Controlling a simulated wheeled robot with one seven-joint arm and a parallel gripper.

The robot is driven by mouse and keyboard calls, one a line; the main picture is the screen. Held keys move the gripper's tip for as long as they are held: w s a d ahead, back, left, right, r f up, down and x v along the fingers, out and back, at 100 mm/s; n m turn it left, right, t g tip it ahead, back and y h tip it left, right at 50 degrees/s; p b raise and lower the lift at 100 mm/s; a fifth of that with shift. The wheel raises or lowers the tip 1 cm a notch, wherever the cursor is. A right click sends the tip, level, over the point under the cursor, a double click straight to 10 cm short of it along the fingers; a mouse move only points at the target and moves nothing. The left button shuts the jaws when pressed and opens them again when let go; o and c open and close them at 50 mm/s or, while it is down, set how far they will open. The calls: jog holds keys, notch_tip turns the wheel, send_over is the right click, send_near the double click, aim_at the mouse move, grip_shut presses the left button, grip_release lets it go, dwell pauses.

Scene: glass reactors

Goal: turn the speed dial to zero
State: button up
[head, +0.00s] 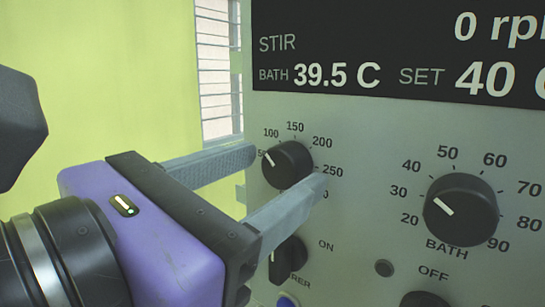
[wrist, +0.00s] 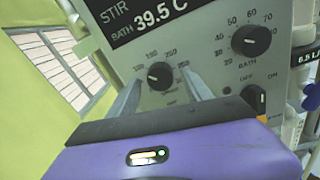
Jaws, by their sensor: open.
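The speed dial (head: 288,160) is a round black knob on the grey panel, with a scale showing 100, 150, 200 and 250. Its white pointer mark faces upper left, near the partly hidden 50. The low end of the scale is hidden by my gripper. My gripper (head: 286,170) is open, with one grey finger at the dial's left and the other at its lower right. In the wrist view the dial (wrist: 160,75) sits between and just beyond the fingertips (wrist: 164,82). I cannot tell whether the fingers touch it. The display (head: 400,50) reads STIR 0 rpm.
The bath dial (head: 460,210) stands to the right, pointing near 30. A black switch knob (head: 288,262) sits just below my lower finger, and another black knob (head: 425,299) is at the bottom edge. A window with blinds (head: 215,70) is behind at left.

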jog(key=shift+w+d, duration=0.15)
jog(key=shift+w, duration=0.05)
jog(key=shift+c, duration=0.2)
grip_shut()
